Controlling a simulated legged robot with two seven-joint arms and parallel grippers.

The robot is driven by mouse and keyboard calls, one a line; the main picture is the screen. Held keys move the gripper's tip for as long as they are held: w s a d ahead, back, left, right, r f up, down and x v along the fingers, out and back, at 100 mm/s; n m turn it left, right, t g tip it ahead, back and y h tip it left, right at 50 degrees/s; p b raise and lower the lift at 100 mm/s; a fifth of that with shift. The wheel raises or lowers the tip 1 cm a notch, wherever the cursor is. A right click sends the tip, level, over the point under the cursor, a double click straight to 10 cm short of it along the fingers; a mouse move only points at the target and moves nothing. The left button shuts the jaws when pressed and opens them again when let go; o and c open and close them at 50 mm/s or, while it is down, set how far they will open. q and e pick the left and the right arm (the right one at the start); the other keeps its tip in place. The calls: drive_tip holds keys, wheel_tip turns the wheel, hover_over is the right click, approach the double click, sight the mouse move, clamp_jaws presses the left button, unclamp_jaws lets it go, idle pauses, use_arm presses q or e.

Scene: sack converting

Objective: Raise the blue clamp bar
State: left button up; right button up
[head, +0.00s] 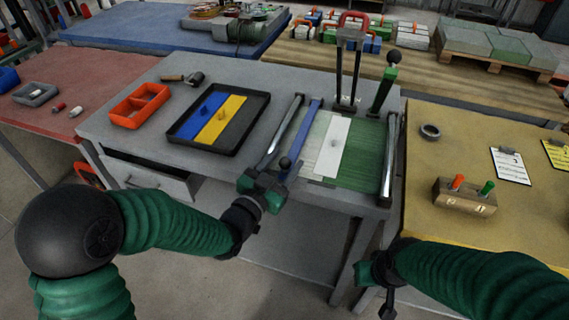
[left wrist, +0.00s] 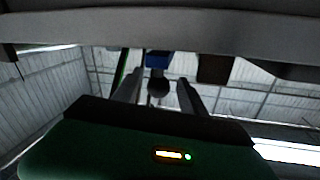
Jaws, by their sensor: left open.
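The blue clamp bar (head: 303,135) lies along the left edge of the green ribbed bed (head: 358,148), beside a metal rail. A dark ball knob (head: 285,162) shows at its near end. My left gripper (head: 268,178) is at that near end, open. In the left wrist view the dark knob (left wrist: 158,87) sits between the two spread grey fingers of my left gripper (left wrist: 160,92), with a gap on each side. The blue end of the bar (left wrist: 157,60) shows just beyond it. My right gripper (head: 383,283) hangs low by the yellow table; its fingers are unclear.
A white strip (head: 333,147) lies on the green bed. A black tray (head: 257,98) with blue and yellow panels and an orange bin (head: 139,105) stand left. A green-handled lever (head: 385,85) rises behind the bed. A wooden block with pegs (head: 465,196) stands right.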

use_arm(q)
drive_tip(key=shift+d, duration=0.15)
clamp_jaws()
idle(1.2)
